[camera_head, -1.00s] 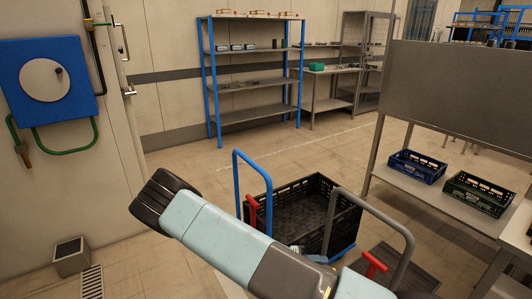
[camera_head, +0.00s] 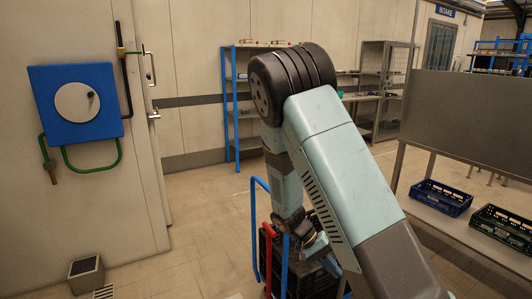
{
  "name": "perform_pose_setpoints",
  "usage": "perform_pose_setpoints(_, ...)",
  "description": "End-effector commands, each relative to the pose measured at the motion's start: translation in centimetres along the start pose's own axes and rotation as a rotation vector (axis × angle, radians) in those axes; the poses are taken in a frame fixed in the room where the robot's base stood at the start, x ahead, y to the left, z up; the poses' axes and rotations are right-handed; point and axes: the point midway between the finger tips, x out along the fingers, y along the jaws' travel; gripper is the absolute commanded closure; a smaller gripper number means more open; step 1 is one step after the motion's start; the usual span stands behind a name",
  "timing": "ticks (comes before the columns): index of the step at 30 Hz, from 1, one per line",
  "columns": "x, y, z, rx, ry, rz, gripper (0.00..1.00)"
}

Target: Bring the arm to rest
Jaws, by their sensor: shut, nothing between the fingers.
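My arm rises from the bottom right to a black elbow joint at the upper middle, then folds down over the cart area. Its lower end has dark wrist parts in front of the black crate. I cannot make out the fingers of my gripper; they are hidden behind my own arm or lost among the dark parts. No held object shows.
A black crate (camera_head: 266,250) on a cart with a blue handle (camera_head: 254,225) stands close under my arm. Blue (camera_head: 440,197) and green (camera_head: 503,225) crates sit on a bench at right. A blue wall panel (camera_head: 75,103) is at left. Floor at left is mostly clear.

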Motion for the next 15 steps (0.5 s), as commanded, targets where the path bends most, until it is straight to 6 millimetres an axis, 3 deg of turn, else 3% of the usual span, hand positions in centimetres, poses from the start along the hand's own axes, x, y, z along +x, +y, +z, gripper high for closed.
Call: perform_pose_setpoints(15, -6.1, 7.8, 3.1, -0.042, 0.054, -0.365, 1.0)
